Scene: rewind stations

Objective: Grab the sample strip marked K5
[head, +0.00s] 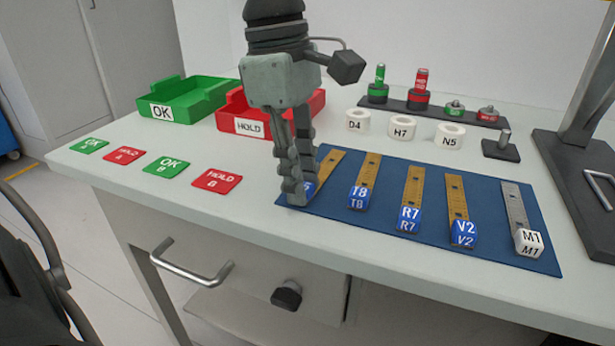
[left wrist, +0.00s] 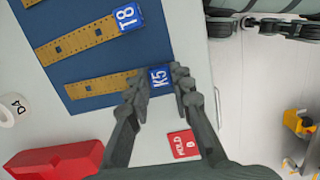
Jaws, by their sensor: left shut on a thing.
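The sample strip marked K5 (left wrist: 105,87) is a brass strip with a blue end tag, lying on the blue mat (left wrist: 85,12). My left gripper (left wrist: 157,84) is shut on its blue tag end, with a finger on each side of the tag. In the head view, the brass part of K5 (head: 329,163) shows behind the fingers of my left gripper (head: 296,192), which hide most of the tag. The strip appears to be still on the mat. My right gripper is not clearly seen.
Strips T8 (head: 364,180), R7 (head: 412,198), V2 (head: 459,212) and M1 (head: 521,220) lie to the right on the mat. Behind stand a green OK tray (head: 205,97), a red HOLD tray (head: 235,105) and white rings (head: 401,128). Flat OK and HOLD cards (head: 165,166) lie left.

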